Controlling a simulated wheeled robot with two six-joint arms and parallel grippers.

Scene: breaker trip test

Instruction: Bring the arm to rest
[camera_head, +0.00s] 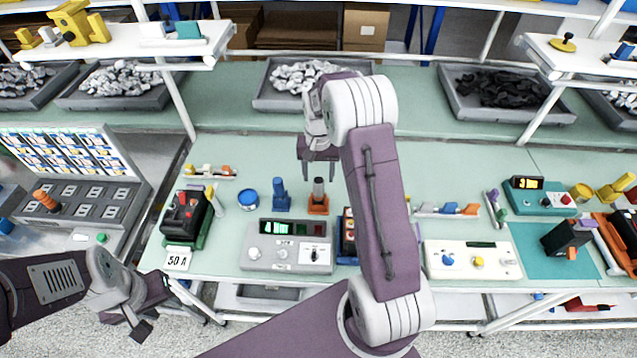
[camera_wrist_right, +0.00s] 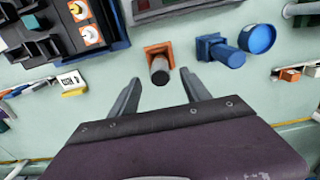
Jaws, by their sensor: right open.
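My right arm reaches up over the bench in the head view. In the right wrist view the gripper (camera_wrist_right: 160,84) shows both fingers apart, and the post (camera_wrist_right: 159,68) stands just beyond the gap, not held. My left gripper (camera_head: 142,318) hangs low at the lower left, off the bench's front edge. Its fingers are too small and angled to tell whether they are open.
A blue post (camera_head: 281,196) and a blue round cap (camera_head: 247,199) stand left of the black post. A grey meter box (camera_head: 287,255) lies in front. A white panel (camera_head: 470,261) is at right.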

